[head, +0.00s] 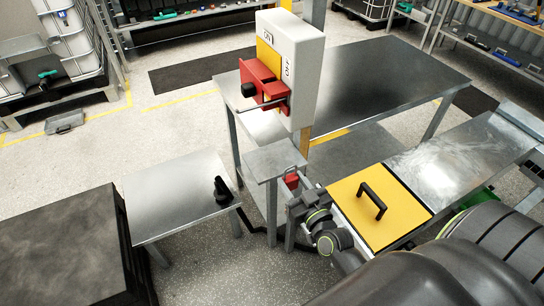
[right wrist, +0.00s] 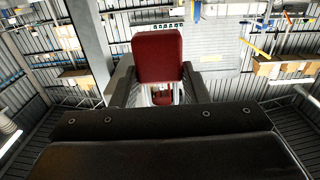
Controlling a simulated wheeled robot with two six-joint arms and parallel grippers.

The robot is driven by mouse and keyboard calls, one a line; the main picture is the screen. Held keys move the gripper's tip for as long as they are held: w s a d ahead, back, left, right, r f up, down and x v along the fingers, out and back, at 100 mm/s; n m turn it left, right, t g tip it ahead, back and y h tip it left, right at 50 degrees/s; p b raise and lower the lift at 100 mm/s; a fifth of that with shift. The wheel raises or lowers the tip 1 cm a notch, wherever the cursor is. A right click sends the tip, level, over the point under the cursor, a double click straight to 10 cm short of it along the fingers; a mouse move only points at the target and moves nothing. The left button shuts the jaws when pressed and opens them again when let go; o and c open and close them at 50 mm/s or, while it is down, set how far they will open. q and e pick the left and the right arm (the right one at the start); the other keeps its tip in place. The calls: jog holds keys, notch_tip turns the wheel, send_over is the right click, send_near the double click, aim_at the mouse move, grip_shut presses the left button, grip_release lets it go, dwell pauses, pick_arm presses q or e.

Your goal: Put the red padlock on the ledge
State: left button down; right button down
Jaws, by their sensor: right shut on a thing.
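The red padlock (head: 291,180) is small in the head view, just below the front edge of a small grey ledge (head: 270,158). My right gripper (head: 296,198) is shut on it. In the right wrist view the padlock's red body (right wrist: 158,57) stands up between the two fingers of my right gripper (right wrist: 157,90). Its lower part and shackle are hard to make out there. From the head view I cannot tell how far the padlock is from the ledge. The ledge's visible top is bare. My left gripper is not in view.
A switch box (head: 302,62) with a red handle (head: 262,82) stands above the ledge. A yellow lid (head: 366,212) with a black handle is right of my gripper. A low metal table (head: 165,200) holds a black nozzle (head: 221,191). A larger steel table (head: 385,80) stands behind.

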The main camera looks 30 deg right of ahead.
jog(key=w, duration=0.3)
jog(key=w+p, duration=0.1)
jog(key=w, duration=0.6)
jog(key=shift+w+d, duration=0.25)
jog(key=shift+d, duration=0.05)
jog(key=shift+w, duration=0.7)
notch_tip(320, 180, down, 4)
jog(key=b, duration=0.3)
jog(key=shift+s+r, duration=0.1)
jog(key=shift+r, duration=0.15)
jog(key=shift+f, duration=0.2)
jog(key=c, duration=0.8)
grip_release()
jog(key=shift+r, duration=0.15)
